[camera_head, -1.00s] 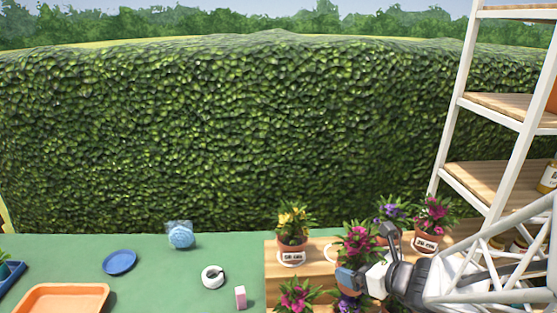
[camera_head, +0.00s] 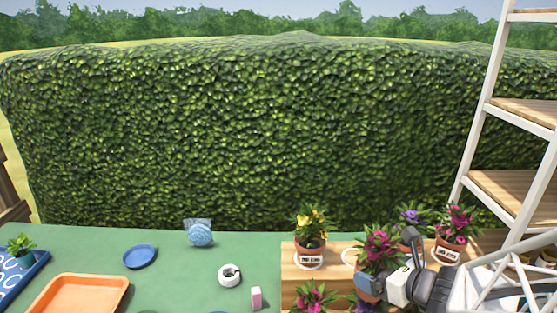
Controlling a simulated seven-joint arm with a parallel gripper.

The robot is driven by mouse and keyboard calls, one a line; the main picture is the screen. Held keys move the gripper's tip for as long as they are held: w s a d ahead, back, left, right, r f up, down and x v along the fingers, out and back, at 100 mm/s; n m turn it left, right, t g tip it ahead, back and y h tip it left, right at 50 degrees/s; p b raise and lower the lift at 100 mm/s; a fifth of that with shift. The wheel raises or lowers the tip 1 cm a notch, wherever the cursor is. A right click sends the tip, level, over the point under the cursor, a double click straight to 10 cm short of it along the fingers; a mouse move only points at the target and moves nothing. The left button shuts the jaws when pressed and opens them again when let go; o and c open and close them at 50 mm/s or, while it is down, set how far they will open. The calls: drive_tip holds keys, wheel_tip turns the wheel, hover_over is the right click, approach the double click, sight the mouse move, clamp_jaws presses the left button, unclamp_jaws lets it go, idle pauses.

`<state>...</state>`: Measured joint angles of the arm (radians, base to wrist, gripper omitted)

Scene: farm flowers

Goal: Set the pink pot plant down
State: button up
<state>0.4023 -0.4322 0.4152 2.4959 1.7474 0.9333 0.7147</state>
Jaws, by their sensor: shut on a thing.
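My gripper (camera_head: 372,287) is shut on a pink pot plant (camera_head: 379,247) at the lower right, in front of the wooden step stand (camera_head: 290,272). The plant looks upright; the gripper covers much of its pot, and I cannot tell whether the pot touches the stand. Another pink pot plant (camera_head: 456,221) with a white label stands on the stand to the right. A third pink plant (camera_head: 315,296) is lower at the front, cut by the frame edge.
A purple plant (camera_head: 409,216) is behind. The green table (camera_head: 180,280) holds an orange tray (camera_head: 78,293) and blue plate (camera_head: 140,256). White shelving (camera_head: 500,120) rises at right.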

sight(366, 272)
wheel_tip(366, 272, up, 4)
drive_tip(key=shift+a+r, duration=0.1)
drive_tip(key=shift+r, duration=0.15)
drive_tip(key=shift+w+a, duration=0.8)
drive_tip(key=w+a+n+g+y, duration=0.2)
drive_tip(key=w+a, duration=0.5)
drive_tip(key=a, duration=0.3)
drive_tip(key=a+n+g+y, duration=0.3)
drive_tip(key=a+n+g, duration=0.2)
drive_tip(key=a, duration=3.1)
wheel_tip(366, 272, down, 22)
drive_tip(key=shift+w+r, duration=0.25)
drive_tip(key=shift+w, duration=0.15)
drive_tip(key=shift+a, duration=0.1)
drive_tip(key=w+a+f, duration=0.1)
drive_tip(key=w+a, duration=0.9)
drive_tip(key=w, duration=0.2)
drive_tip(key=shift+w+f, duration=0.2)
